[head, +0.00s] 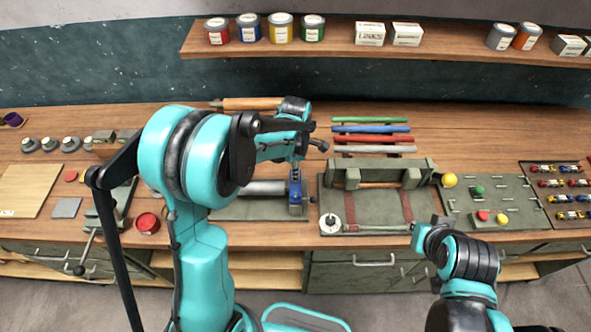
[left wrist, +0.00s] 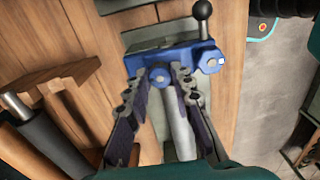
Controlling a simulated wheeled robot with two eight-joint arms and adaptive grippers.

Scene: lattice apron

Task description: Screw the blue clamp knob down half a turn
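The blue clamp (head: 296,199) stands upright on the bench at the middle, at the right end of a grey cylinder. In the left wrist view the blue clamp body (left wrist: 193,57) has a rounded blue boss in front and a black ball on a short post behind it. I cannot tell for sure which part is the knob. My left gripper (head: 300,172) is just above the clamp. In the left wrist view its fingers (left wrist: 157,82) are spread to either side of the boss; contact is unclear. My right gripper (head: 428,230) is near the bench's front edge; its fingers are unclear.
A green fixture tray (head: 380,215) with a raised block lies right of the clamp. Several coloured bars (head: 370,129) lie behind it. A panel with coloured buttons (head: 460,215) is at right. A shelf (head: 350,48) holds tins and boxes.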

